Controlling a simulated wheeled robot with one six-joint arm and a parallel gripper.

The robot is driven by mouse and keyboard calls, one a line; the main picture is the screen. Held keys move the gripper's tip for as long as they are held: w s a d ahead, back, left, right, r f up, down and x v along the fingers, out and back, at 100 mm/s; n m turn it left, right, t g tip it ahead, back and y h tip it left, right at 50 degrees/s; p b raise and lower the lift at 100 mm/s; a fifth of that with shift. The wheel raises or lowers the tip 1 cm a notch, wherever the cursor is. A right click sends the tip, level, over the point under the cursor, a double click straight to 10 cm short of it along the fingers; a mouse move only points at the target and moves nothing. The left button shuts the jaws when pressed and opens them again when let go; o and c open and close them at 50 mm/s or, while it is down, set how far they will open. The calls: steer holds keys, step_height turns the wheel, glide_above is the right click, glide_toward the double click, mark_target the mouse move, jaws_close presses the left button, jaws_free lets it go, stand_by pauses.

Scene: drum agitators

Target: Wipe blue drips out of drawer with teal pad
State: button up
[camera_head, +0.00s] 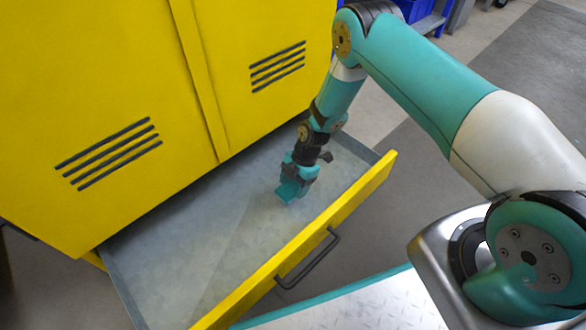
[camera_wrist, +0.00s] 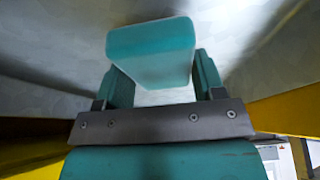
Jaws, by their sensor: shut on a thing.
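The yellow cabinet's bottom drawer (camera_head: 180,262) is pulled open, with a bare grey metal floor. My gripper (camera_head: 291,180) reaches down into the drawer toward its right end, near the front panel. It is shut on the teal pad (camera_head: 288,192), which is at or just above the drawer floor; I cannot tell if it touches. In the wrist view the pad (camera_wrist: 152,50) sits between the two fingers of my gripper (camera_wrist: 155,80). I see no blue drips on the visible floor; the patch under the pad and gripper is hidden.
The yellow cabinet (camera_head: 110,90) with dark vent slots rises behind the drawer. The drawer's yellow front panel (camera_head: 345,218) with a dark handle (camera_head: 308,262) stands as a low wall. Blue bins (camera_head: 420,12) are at the back. The drawer's left part is clear.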

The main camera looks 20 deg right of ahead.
steer(key=shift+s+r+p, duration=0.1)
steer(key=shift+r+p, duration=1.9)
steer(key=shift+r, duration=0.75)
